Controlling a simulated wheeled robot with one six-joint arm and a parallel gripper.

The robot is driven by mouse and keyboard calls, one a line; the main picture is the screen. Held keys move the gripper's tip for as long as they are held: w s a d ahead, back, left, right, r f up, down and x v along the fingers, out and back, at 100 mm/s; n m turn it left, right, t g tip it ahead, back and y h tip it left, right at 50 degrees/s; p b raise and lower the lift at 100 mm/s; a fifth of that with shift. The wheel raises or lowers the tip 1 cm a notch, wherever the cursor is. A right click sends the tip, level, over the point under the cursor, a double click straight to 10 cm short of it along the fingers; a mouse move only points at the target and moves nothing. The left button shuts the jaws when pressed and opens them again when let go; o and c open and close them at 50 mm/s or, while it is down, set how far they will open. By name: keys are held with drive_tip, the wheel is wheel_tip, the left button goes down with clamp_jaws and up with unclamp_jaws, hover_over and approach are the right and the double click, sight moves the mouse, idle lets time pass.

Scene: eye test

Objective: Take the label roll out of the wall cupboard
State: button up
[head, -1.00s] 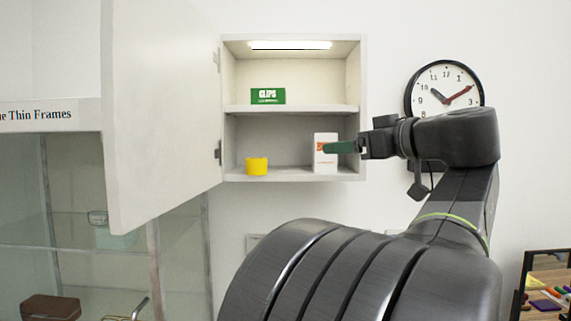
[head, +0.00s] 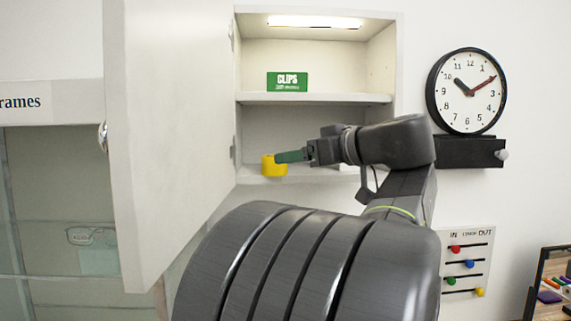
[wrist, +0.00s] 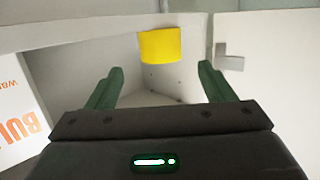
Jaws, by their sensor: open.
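The label roll looks to be the short yellow cylinder (head: 267,168) on the lower shelf of the wall cupboard (head: 398,60), near its left side. In the wrist view the roll (wrist: 160,46) shows at top centre, beyond the gap between the fingers. My gripper (head: 291,156) has green fingers and is at the cupboard's lower compartment. In the head view the fingertip overlaps the roll's right edge; I cannot tell if they touch. In the wrist view my gripper (wrist: 160,80) is open, with nothing between its fingers.
The cupboard door (head: 165,130) stands open at left. A green CLIPS box (head: 287,81) is on the upper shelf. A white box with orange print (wrist: 22,112) is at the left in the wrist view; my arm hides it in the head view. A clock (head: 466,91) hangs right.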

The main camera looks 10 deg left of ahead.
sight(269, 167)
drive_tip(key=shift+r+p+x, duration=0.2)
drive_tip(key=shift+p+x, duration=0.55)
drive_tip(key=shift+x, duration=3)
drive_tip(key=shift+a, duration=0.1)
drive_tip(key=shift+c, duration=0.2)
drive_tip(key=c, duration=1)
